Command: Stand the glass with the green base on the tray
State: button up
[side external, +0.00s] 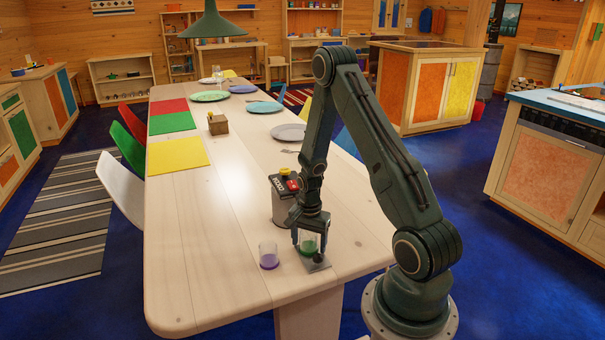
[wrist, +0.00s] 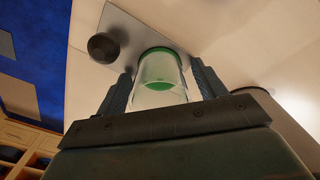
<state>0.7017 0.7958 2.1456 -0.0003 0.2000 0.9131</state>
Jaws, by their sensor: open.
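The glass with the green base (side external: 308,246) stands upright at the near end of the table, over the small grey tray (side external: 318,266). In the wrist view the clear glass (wrist: 160,68) shows its green base against the tray (wrist: 128,28); I cannot tell whether the base rests fully on it. My gripper (side external: 310,237) is open, its fingers on either side of the glass. In the wrist view a narrow gap shows beside the glass on both sides of my gripper (wrist: 162,84). A dark round object (wrist: 103,47) also sits on the tray.
A clear glass with a purple base (side external: 268,256) stands just left of my gripper. A grey canister (side external: 284,208) with black, red and yellow items at its top stands close behind. The table's left front is clear. Mats and plates lie farther back.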

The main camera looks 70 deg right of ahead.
aim_at(308, 233)
jog(key=shift+r, duration=0.2)
jog(key=shift+r, duration=6)
jog(key=shift+r, duration=0.1)
jog(key=shift+w+a+r, duration=0.15)
jog(key=shift+a+r, duration=0.1)
jog(key=a+r+n+t+h, duration=0.1)
jog(key=a+r+n+t, duration=0.1)
jog(key=a+r+n, duration=0.85)
jog(key=s+a+r+n+t+y, duration=0.1)
jog(key=s+a+r+n+t, duration=0.2)
jog(key=s+a+r+n, duration=0.5)
jog(key=s+a+r, duration=0.3)
jog(key=a, duration=0.2)
jog(key=shift+r+t, duration=0.2)
jog(key=shift+t, duration=0.1)
